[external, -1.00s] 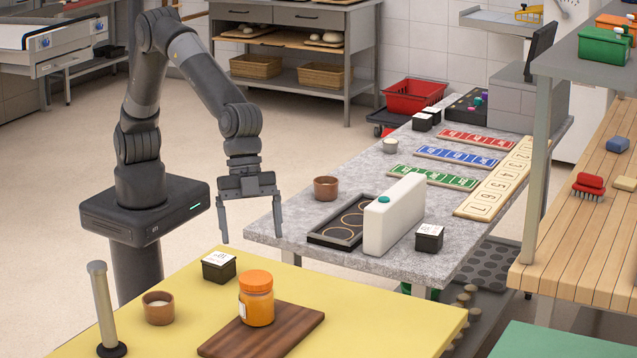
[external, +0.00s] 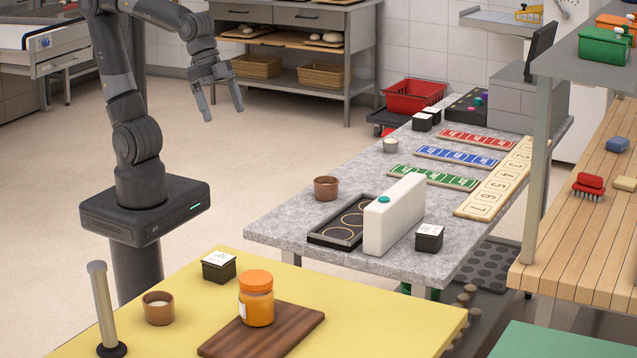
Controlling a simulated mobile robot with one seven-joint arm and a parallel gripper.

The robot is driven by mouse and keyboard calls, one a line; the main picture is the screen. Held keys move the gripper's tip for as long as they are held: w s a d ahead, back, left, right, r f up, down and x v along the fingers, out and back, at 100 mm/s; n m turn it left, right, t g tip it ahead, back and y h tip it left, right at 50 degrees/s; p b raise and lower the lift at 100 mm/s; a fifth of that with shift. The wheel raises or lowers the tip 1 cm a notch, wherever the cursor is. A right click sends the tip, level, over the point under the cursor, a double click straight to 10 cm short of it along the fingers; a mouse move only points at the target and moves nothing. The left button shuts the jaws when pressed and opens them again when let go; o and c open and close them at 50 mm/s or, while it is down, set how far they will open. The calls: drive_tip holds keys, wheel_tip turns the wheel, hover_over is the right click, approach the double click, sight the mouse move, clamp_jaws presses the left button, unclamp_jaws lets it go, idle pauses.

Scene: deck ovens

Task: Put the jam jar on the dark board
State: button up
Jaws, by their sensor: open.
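The jam jar (external: 257,305), orange with an orange lid and a white label, stands upright on the dark wooden board (external: 290,328). It sits at the board's back left part, on the yellow table. My gripper (external: 222,116) is open and empty, raised high over the floor behind the yellow table. It is well apart from the jar and the board.
On the yellow table (external: 385,318) are a brown cup (external: 158,308), a black box with a white top (external: 219,266) and an upright post (external: 103,310). The grey stone table (external: 290,223) behind holds a white upright block (external: 394,215) and a dark tray (external: 335,237).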

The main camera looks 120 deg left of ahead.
drive_tip(key=s+a+f+n+y, duration=0.1)
drive_tip(key=s+a+f+n, duration=0.1)
drive_tip(key=s, duration=0.7)
drive_tip(key=shift+a+f, duration=0.55)
drive_tip(key=shift+a, duration=0.35)
